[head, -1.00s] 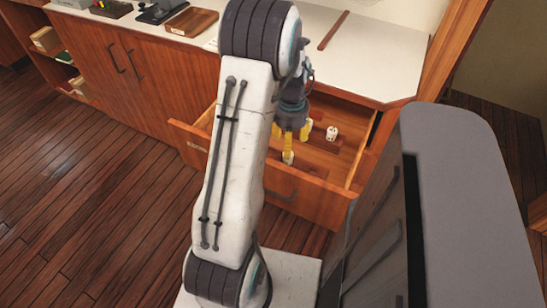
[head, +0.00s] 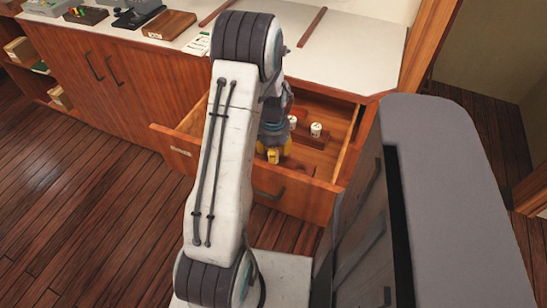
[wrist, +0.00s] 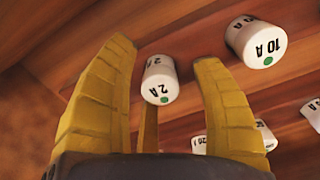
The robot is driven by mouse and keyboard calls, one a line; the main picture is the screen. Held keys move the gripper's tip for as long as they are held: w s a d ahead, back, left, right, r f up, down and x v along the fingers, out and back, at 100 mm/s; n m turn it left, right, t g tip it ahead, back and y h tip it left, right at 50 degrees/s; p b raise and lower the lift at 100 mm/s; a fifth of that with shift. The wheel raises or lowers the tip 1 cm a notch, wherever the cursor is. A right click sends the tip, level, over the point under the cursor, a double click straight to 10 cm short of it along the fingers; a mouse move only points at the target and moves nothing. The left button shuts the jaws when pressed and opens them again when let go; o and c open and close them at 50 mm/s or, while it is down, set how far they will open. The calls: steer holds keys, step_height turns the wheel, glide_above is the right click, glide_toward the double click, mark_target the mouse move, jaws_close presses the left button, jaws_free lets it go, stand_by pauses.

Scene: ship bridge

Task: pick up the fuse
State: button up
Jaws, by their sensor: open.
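Several white cylindrical fuses lie in an open wooden drawer (head: 182,152). In the wrist view a fuse marked 2 A (wrist: 160,82), with a green dot, is between the yellow fingers of my gripper (wrist: 165,52). The fingers are open, with a visible gap on each side of it. A fuse marked 10 A (wrist: 256,42) is to the right, outside the fingers. In the head view my gripper (head: 272,152) is low in the drawer near its front panel and partly hidden by my arm. One fuse (head: 316,130) stands to its right, with another (head: 292,122) behind.
More fuses (wrist: 265,135) show at the lower right of the wrist view, close to the right finger. The white countertop (head: 345,50) is above the drawer, with a wooden tray (head: 168,24) at the left. A grey-topped body (head: 450,150) fills the right side.

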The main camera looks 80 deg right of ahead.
steer(key=shift+c, duration=0.2)
jaws_close()
stand_by(0.3)
steer(key=shift+r, duration=0.1)
